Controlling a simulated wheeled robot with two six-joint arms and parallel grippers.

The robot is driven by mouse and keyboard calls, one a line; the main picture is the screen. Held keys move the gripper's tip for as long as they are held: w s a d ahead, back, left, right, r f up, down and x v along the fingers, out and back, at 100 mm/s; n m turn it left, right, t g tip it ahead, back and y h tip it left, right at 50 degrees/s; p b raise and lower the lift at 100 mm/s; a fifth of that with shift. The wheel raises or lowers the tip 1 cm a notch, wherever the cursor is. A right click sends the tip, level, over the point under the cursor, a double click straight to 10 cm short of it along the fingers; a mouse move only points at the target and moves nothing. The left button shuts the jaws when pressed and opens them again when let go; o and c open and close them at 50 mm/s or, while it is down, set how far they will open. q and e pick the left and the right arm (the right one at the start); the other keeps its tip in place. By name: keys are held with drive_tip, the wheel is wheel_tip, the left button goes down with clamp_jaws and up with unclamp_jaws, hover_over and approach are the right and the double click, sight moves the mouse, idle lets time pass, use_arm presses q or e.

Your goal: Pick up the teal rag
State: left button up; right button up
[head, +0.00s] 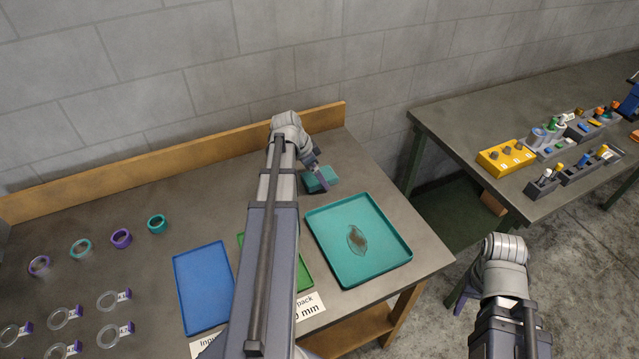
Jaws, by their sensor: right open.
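The teal rag (329,176) looks like a small folded block on the table, behind the teal tray and near the back ledge. My left arm reaches across the middle of the head view, and its gripper (320,184) points down at the rag, overlapping it in the picture. I cannot tell whether its fingers touch the rag or how far apart they are. My right gripper (465,297) is open, low beside the table's right edge and away from the rag. It is small and partly hidden behind my right arm.
The teal tray (386,272) holds a brownish patch. A blue tray (203,287) and a mostly hidden green tray (304,277) lie to its left. Several rings stand at the left. A wooden ledge (170,155) runs along the back.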

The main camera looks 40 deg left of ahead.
use_arm(q)
drive_tip(key=shift+f, duration=0.15)
idle(0.5)
drive_tip(key=c, duration=1.2)
drive_tip(key=shift+o, duration=0.2)
wheel_tip(320, 180, up, 11)
drive_tip(key=p, duration=1)
drive_tip(key=shift+f, duration=0.2)
